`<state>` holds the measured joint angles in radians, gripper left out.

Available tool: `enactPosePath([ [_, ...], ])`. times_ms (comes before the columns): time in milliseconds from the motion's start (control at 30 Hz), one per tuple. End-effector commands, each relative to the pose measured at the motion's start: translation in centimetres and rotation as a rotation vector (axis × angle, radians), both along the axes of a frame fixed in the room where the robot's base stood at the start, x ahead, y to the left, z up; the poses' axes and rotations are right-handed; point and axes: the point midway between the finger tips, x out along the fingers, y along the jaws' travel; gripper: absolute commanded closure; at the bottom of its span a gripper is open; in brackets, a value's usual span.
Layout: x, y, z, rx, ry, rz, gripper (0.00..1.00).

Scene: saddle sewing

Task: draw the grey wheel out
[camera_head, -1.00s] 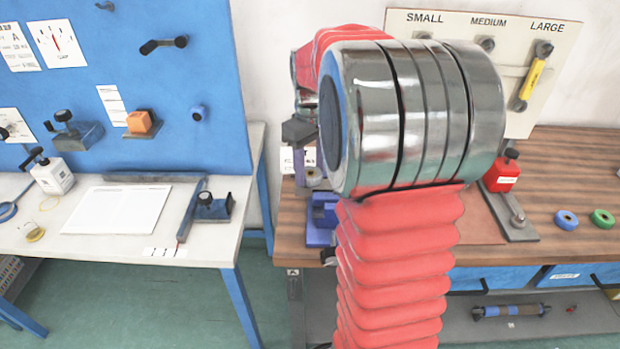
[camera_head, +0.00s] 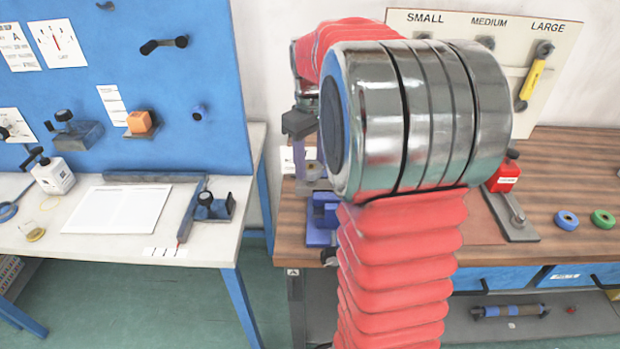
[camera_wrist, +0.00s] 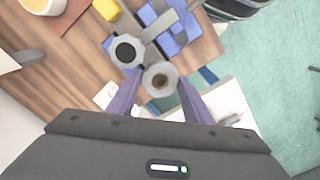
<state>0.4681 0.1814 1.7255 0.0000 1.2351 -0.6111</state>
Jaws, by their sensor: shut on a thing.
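In the wrist view my gripper (camera_wrist: 161,82) has its two purple fingers shut on a grey wheel (camera_wrist: 160,72), a ring with a brownish hole in its middle. A second grey round part (camera_wrist: 125,49) with a black centre sits just up and left of it, beside a blue fixture (camera_wrist: 183,38) with a grey bar. I cannot tell whether the wheel still touches that part. In the head view my gripper is partly hidden by my arm, above the blue fixture (camera_head: 321,222) at the left end of the wooden bench.
A yellow tool (camera_head: 531,82) hangs on the size board. A white table (camera_head: 90,245) stands left, with a floor gap between.

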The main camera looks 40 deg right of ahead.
Motion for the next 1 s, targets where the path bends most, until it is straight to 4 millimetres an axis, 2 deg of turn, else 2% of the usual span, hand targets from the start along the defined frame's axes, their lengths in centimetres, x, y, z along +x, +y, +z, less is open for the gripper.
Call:
enactPosePath([
  [767, 0.0, 0.0, 0.9, -0.001, -0.001, -0.001, 0.81],
  [1000, 0.0, -0.1, 2.1, -0.001, -0.002, -0.001, 0.81],
])
